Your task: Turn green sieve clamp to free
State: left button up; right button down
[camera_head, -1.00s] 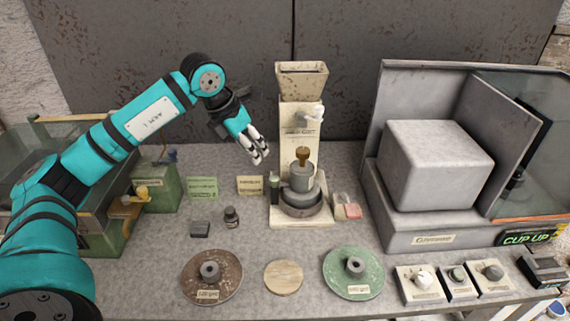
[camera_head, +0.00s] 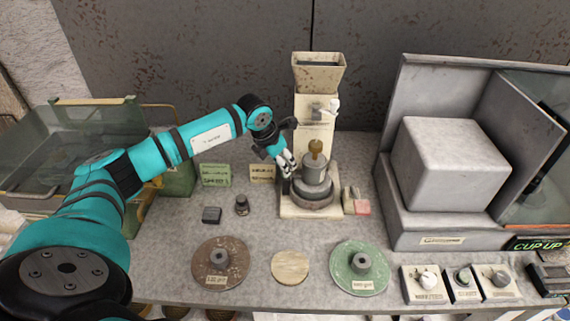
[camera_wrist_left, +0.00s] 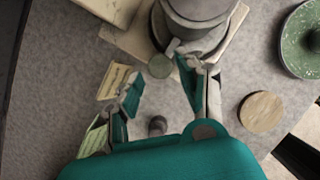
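My left gripper (camera_head: 284,163) is open beside the lower left of the cream hopper machine (camera_head: 316,120). In the left wrist view my gripper (camera_wrist_left: 160,74) has its fingers spread, with a small green-grey round top (camera_wrist_left: 160,66) near the gap between the tips; contact cannot be told. A green-rimmed glass tray unit (camera_head: 92,102) stands at far left, with a green box (camera_head: 180,181) beside it. My left arm covers much of them, and I cannot make out a sieve clamp there. My right gripper is not in view.
A brown disc (camera_head: 222,250), a wooden disc (camera_head: 290,267) and a green disc (camera_head: 345,273) lie in front. A large grey box (camera_head: 448,170) fills the right.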

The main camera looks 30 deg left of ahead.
pick_arm(q)
jog(key=shift+x, duration=1.1)
jog(key=shift+w+f, duration=0.2)
jog(key=shift+f, duration=0.25)
grip_shut()
jog(key=shift+f+m+h+b, duration=0.15)
jog(key=shift+m+h+b, duration=0.25)
jog(key=shift+m+b, duration=0.65)
jog(key=m+g+h+b, duration=0.1)
jog(key=m+b, duration=0.3)
jog(key=shift+w+a, duration=0.1)
jog(key=m+g+h+b, duration=0.1)
jog(key=m+b, duration=0.1)
jog(key=m, duration=0.2)
jog(key=shift+w+b, duration=0.1)
jog(key=shift+b, duration=0.2)
jog(key=shift+m+g+h+b, duration=0.3)
jog(key=shift+m+g+b, duration=0.35)
jog(key=shift+m, duration=0.6)
jog(key=m+g+b, duration=0.1)
jog(key=m, duration=0.2)
jog(key=shift+w+r+m+g+b, duration=0.15)
jog(key=shift+m+g+b, duration=0.4)
jog(key=shift+m, duration=0.65)
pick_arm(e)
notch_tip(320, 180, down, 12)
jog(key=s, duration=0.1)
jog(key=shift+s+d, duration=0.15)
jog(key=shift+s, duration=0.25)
